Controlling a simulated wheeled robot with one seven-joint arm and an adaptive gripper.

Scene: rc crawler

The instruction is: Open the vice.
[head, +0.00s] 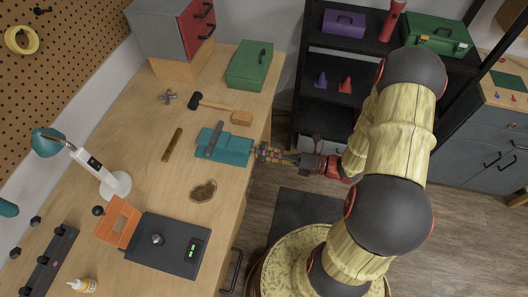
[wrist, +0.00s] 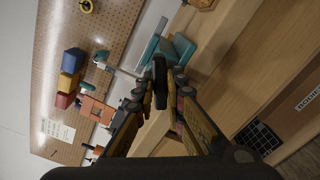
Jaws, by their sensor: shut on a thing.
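The teal vice (head: 232,149) sits at the right edge of the wooden workbench, with a grey bar-like jaw part (head: 214,140) across its top. It also shows in the wrist view (wrist: 181,48), just beyond my fingers. My gripper (head: 262,153) is at the bench edge, at the vice's front end. In the wrist view my gripper (wrist: 161,88) is shut on a dark upright bar, the vice handle (wrist: 160,75), which lies between the two fingers. In the head view the handle is mostly hidden by my fingers.
A green box (head: 249,66) stands at the back. Black shelving (head: 322,98) stands behind my arm.

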